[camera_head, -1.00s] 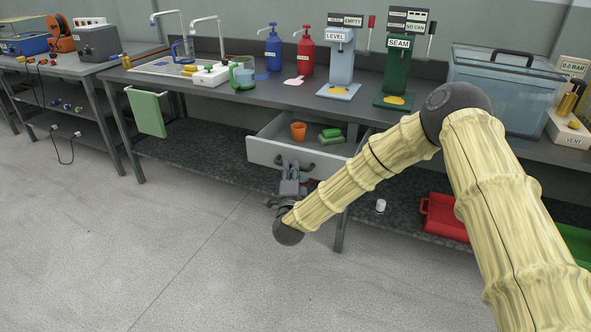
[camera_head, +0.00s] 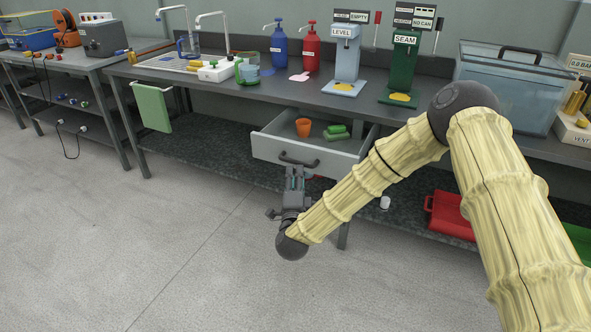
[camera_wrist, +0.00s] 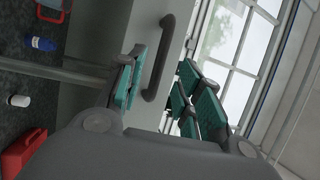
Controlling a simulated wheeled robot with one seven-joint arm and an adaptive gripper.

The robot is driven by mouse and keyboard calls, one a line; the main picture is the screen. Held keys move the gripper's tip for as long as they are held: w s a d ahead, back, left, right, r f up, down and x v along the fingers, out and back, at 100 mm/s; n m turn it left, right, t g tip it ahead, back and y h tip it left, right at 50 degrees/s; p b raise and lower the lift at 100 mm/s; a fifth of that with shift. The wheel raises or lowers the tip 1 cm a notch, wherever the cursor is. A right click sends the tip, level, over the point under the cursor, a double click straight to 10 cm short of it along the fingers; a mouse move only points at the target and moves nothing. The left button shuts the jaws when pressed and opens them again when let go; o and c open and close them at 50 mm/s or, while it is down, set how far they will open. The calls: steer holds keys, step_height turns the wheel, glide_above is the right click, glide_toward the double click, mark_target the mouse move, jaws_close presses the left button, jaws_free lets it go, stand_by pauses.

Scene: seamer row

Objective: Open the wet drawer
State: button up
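The drawer (camera_head: 330,156) under the long bench is pulled out. It holds an orange cup (camera_head: 303,127) and green items (camera_head: 336,131). Its dark bar handle (camera_head: 299,162) is on the pale front panel, and also crosses the wrist view (camera_wrist: 160,58). My gripper (camera_head: 294,177) is just below the handle in the head view. In the wrist view its teal-padded fingers (camera_wrist: 165,92) are spread apart, with the handle ahead and between them in the picture. I see no finger touching it, though the exact gap is unclear.
A lower shelf (camera_head: 205,153) runs beneath the bench, with a red tray (camera_head: 452,214) and a small white cylinder (camera_head: 385,203) on it. A bench leg (camera_head: 343,232) stands right of my gripper. The floor in front is clear.

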steer(key=s+f, duration=0.1)
steer(key=s, duration=0.5)
steer(key=shift+s, duration=0.3)
steer(key=shift+a+f, duration=0.1)
steer(key=s+d+f+n+g+y, duration=0.2)
steer(key=s+f+n+g, duration=0.25)
steer(key=s+f, duration=0.4)
steer(key=s+d+f+n+g+y, duration=0.2)
steer(key=s+f+n+g, duration=0.25)
steer(key=f, duration=0.75)
steer(key=s+d+f+n+g+h, duration=0.1)
steer(key=s+d+f+n+g, duration=0.1)
steer(key=s+d+f, duration=0.3)
steer(key=s+d+f+n+g, duration=0.2)
steer(key=s, duration=0.6)
steer(key=s+d+f+n+g+h, duration=0.1)
steer(key=s+d+f+n+g, duration=0.1)
steer(key=s+d+f, duration=0.3)
steer(key=s+d+r+n+g+h+p, duration=0.1)
steer(key=s+d+g, duration=0.25)
steer(key=s, duration=0.45)
steer(key=s+d+r+n+g, duration=0.15)
steer(key=s+d, duration=0.25)
steer(key=s, duration=0.4)
step_height(320, 180, up, 17)
steer(key=p, duration=1.7)
steer(key=shift+w+a+p, duration=0.25)
steer(key=shift+w+p, duration=0.05)
steer(key=shift+p, duration=0.1)
